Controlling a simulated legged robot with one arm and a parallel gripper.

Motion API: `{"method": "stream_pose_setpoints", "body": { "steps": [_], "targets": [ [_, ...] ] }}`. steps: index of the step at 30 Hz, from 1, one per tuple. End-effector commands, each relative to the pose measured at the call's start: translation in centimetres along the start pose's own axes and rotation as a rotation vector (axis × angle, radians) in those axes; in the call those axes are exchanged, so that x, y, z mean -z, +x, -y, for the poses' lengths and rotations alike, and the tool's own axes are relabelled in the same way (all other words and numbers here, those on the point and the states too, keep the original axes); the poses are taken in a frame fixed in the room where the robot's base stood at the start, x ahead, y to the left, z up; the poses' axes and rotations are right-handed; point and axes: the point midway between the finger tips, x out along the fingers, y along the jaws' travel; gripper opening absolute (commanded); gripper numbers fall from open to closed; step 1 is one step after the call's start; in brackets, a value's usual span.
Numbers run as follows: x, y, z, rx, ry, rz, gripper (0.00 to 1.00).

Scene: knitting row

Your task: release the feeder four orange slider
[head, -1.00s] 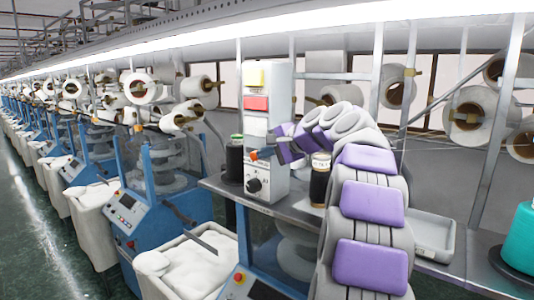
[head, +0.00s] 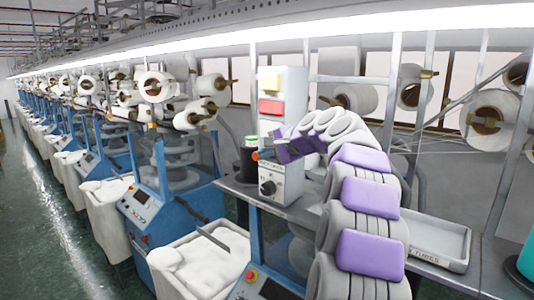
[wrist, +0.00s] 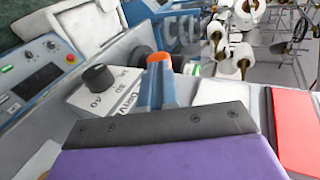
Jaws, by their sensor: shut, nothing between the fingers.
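The feeder unit is a tall pale box (head: 294,105) with a yellow panel, a red panel and a black knob (head: 268,188) on its front. My gripper (head: 262,154) is in front of this face, above and slightly left of the knob. In the wrist view, my gripper's blue fingers (wrist: 161,82) are together with nothing visible between them. An orange piece (wrist: 158,58) shows at their far end. I cannot tell whether it is the slider or part of a fingertip. The knob (wrist: 98,78) and white label also show there. No separate orange slider is clearly visible.
A dark yarn cone (head: 248,157) stands left of the box on the grey shelf. A grey tray (head: 433,241) lies on the right. Blue knitting machines (head: 163,200) and a white bin (head: 205,254) are at the left. The green aisle floor is clear.

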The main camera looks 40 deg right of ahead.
Motion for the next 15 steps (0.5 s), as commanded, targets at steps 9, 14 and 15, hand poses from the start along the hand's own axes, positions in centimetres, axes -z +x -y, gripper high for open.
{"method": "stream_pose_setpoints", "body": {
  "steps": [9,14,15],
  "targets": [
    [-0.8,-4.5,0.5,0.009,-0.004,0.002,0.00],
    [-0.8,-7.7,0.3,0.006,-0.003,0.001,0.00],
    [-0.9,-8.5,0.3,0.006,-0.003,0.000,0.00]
  ]
}}
